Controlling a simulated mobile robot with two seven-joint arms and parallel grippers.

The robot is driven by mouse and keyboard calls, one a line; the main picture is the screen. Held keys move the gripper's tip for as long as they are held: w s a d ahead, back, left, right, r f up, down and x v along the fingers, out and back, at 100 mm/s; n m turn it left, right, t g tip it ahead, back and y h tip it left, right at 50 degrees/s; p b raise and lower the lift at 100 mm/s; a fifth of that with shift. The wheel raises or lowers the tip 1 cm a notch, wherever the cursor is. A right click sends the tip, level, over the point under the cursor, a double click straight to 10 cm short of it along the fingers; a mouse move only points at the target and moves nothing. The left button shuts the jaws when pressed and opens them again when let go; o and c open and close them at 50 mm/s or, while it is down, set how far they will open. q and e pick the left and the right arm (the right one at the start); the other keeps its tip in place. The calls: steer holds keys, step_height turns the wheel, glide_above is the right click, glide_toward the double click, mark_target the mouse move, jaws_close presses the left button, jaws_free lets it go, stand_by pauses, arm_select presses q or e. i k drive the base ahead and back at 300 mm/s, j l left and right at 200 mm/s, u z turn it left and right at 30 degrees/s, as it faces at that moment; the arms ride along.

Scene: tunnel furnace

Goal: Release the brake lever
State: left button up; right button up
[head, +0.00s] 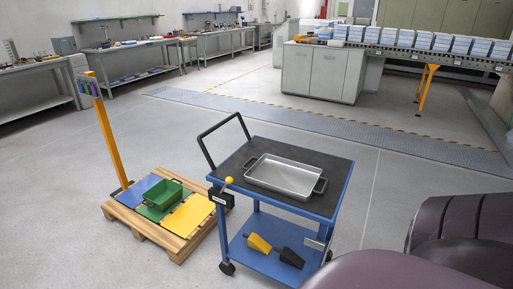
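A blue cart with a dark top (330,185) stands in the middle of the head view. A short lever with a yellow knob (229,180) sits at the cart's left front corner, above a dark bracket (222,198) with a small white label. I take this to be the brake lever. It points up, and the picture is too small to tell its exact setting. Neither gripper shows in this view. Dark rounded parts at the lower right look like my own arm.
A metal tray (285,178) lies on the cart, with a black push handle (201,146) behind. A yellow and a black wedge (258,243) lie on the lower shelf. A wooden pallet (142,232) with coloured plates, a green bin (163,193) and an orange post stands left. Floor behind is clear.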

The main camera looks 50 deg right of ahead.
mark_target(229, 180)
steer(key=z, duration=1.3)
steer(key=i+u, duration=0.35)
steer(key=i, duration=0.2)
